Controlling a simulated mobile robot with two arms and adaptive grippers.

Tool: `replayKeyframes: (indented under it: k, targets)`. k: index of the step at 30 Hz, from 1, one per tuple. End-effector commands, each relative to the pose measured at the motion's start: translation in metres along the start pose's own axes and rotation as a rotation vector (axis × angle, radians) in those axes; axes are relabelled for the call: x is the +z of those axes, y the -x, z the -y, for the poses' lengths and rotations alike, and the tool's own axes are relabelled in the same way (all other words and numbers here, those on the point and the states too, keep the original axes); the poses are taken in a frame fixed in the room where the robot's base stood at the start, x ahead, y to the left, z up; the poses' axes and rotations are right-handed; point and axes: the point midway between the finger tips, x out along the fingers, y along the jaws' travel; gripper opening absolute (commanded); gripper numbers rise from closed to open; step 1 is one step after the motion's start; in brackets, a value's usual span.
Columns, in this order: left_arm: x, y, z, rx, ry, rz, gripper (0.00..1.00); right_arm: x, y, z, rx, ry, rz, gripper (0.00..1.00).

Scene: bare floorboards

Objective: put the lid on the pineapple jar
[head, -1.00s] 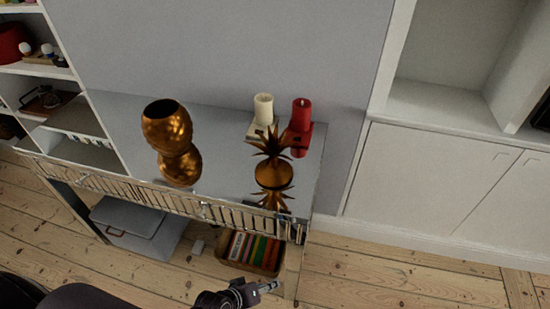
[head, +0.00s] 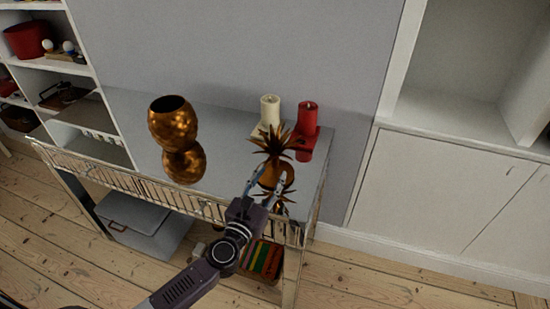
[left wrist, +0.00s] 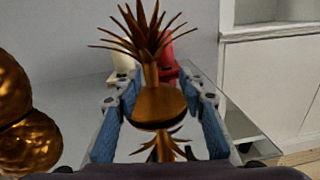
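The pineapple jar (head: 170,122) is a bronze, bumpy pot, upright with a dark open top, on the left half of the mirrored console table. The lid (head: 272,144), with its spiky leaf crown, sits crown up near the table's right front. My left gripper (head: 272,177) is open at the lid, with one finger on each side. In the left wrist view, the lid's round base (left wrist: 158,108) lies between the blue finger pads, with gaps visible at both sides. The jar (left wrist: 14,90) shows at that view's left edge. My right gripper is not in view.
A cream candle (head: 270,110) and a red candle (head: 306,120) stand close behind the lid. The console table (head: 225,172) has a reflective top, clear between jar and lid. White shelves (head: 90,85) stand left and a white cabinet (head: 440,180) right.

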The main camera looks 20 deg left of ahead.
Motion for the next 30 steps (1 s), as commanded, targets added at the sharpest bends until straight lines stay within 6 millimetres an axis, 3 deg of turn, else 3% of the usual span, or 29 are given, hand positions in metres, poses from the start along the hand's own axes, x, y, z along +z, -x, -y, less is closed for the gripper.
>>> replayKeyframes:
  k: [6, 24, 30]
  targets:
    - [-0.009, -0.013, -0.019, 0.062, 0.09, -0.021, 0.38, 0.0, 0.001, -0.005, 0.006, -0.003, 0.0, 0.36]
    - [-0.01, -0.076, -0.018, 0.06, 0.085, -0.021, 0.38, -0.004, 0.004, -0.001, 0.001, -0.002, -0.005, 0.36]
    - [-0.011, -0.082, -0.018, 0.06, 0.086, -0.022, 0.38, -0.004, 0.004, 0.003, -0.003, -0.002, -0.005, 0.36]
